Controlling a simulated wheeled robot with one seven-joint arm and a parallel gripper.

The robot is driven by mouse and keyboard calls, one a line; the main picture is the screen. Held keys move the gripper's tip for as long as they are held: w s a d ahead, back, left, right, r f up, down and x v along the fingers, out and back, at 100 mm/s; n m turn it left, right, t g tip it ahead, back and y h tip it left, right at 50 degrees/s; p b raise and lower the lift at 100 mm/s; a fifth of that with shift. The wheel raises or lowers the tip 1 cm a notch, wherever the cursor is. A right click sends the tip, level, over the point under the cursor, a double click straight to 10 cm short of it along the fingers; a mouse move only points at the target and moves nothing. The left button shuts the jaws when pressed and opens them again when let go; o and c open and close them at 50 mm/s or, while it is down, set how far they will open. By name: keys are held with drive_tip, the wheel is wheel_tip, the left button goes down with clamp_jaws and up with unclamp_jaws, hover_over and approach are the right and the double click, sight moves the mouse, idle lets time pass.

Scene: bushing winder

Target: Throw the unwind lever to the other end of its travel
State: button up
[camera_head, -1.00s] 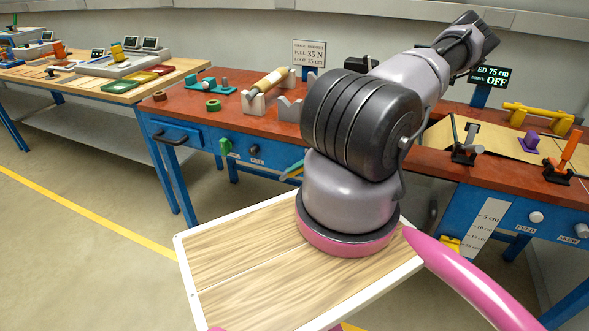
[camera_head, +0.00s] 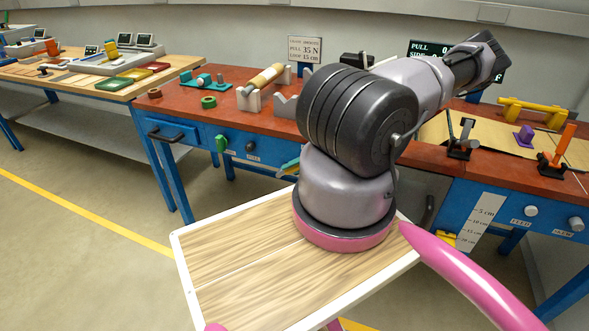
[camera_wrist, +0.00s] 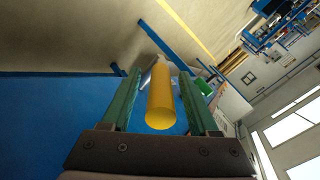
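A yellow round handle (camera_wrist: 160,98), which looks like the lever's grip, points at the camera in the wrist view. My gripper (camera_wrist: 158,82) has its two green fingers on either side of it, with a gap on both sides, so it is open around the handle and not closed on it. The handle's root and pivot are hidden. I cannot read a label naming the unwind lever.
On the red top (camera_head: 225,118) stand a winding roll (camera_head: 265,76), a black lever (camera_head: 462,140) and an orange lever (camera_head: 561,146). The floor at left is free.

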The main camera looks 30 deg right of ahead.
drive_tip(key=v, duration=1)
drive_tip(key=shift+s+d+r, duration=0.2)
drive_tip(key=shift+s+d, duration=0.05)
